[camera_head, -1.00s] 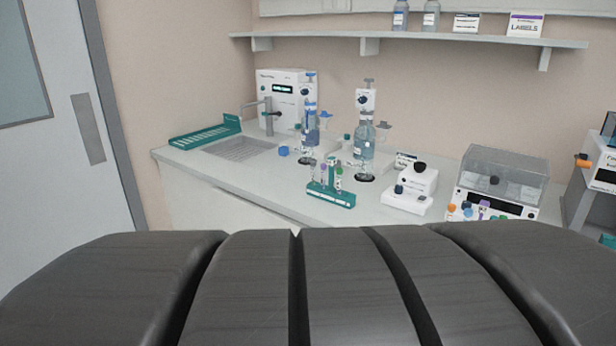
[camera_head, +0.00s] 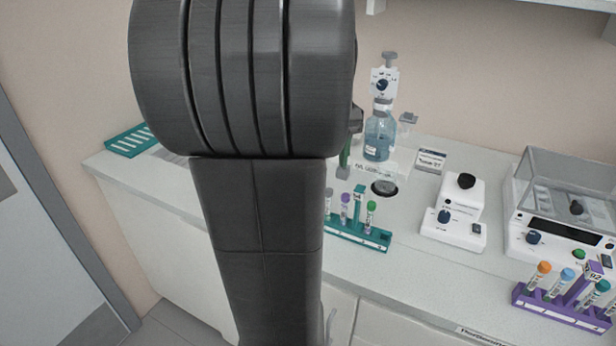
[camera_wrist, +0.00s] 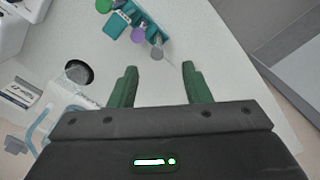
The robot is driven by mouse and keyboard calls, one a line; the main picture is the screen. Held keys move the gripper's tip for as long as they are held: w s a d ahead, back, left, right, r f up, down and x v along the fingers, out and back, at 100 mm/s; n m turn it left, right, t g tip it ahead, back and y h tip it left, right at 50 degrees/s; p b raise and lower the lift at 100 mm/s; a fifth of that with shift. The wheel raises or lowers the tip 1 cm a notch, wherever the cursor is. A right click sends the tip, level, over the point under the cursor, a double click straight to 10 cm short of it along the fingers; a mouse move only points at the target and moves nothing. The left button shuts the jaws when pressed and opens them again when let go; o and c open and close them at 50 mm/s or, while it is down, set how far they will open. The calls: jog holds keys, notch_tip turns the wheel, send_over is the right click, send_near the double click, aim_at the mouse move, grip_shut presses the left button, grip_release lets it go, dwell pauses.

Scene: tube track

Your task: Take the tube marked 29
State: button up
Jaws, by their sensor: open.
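A teal rack (camera_head: 362,236) on the bench holds a grey-capped tube (camera_head: 328,194), a purple-capped tube (camera_head: 345,200) and a green-capped tube (camera_head: 371,206). A purple rack (camera_head: 548,312) at the lower right holds several tubes, including an orange-capped one (camera_head: 541,272) and a blue-capped one (camera_head: 563,279). I cannot read 29 on any tube. My gripper (camera_wrist: 158,85) is open and empty, its green fingers apart above the bench. In the wrist view, the grey cap (camera_wrist: 156,54), purple cap (camera_wrist: 138,35) and green cap (camera_wrist: 104,6) lie beyond the fingertips.
A bottle dispenser (camera_head: 380,135) stands behind the teal rack. A small white instrument (camera_head: 456,212) and a clear-lidded machine (camera_head: 565,200) stand to the right. My arm hides the sink area. Bare bench lies in front of the small instrument.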

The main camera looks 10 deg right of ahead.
jog(key=shift+w+r, duration=0.25)
jog(key=shift+w, duration=0.4)
jog(key=shift+w+f, duration=0.15)
jog(key=shift+f, duration=0.15)
jog(key=f, duration=1.3)
jog(key=shift+s+d+b, duration=0.15)
jog(key=shift+s+b, duration=0.2)
jog(key=shift+b, duration=0.05)
jog(key=c, duration=0.9)
